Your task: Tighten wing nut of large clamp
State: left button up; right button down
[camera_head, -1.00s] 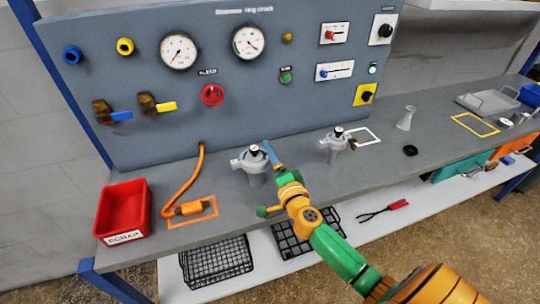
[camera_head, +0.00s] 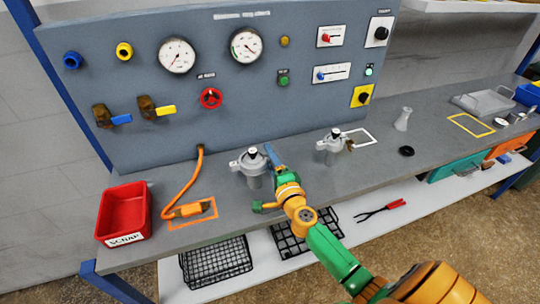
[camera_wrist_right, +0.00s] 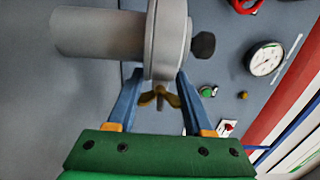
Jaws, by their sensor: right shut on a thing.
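The large clamp, a grey ring (camera_head: 240,164), is on the left grey metal fitting on the bench. In the right wrist view the clamp ring (camera_wrist_right: 166,40) stands upright in front of my gripper, beside a wide grey tube. A brass wing nut (camera_wrist_right: 158,97) sticks out from the ring between my two blue fingers. My right gripper (camera_wrist_right: 159,78) is shut on the wing nut, one finger on either side. In the head view my right gripper (camera_head: 271,154) is at the right side of the fitting and hides the nut. My left gripper is not in view.
A second grey fitting (camera_head: 333,145) with a brass nut stands to the right. A red scrap bin (camera_head: 124,211) and an orange hose (camera_head: 183,181) lie to the left. The gauge panel (camera_head: 300,110) rises behind. A dark ring (camera_head: 406,151) and a flask (camera_head: 403,119) stand further right.

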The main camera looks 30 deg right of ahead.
jog(key=shift+c, duration=1.4)
grip_release()
jog(key=shift+w, duration=0.1)
jog(key=v, duration=0.7)
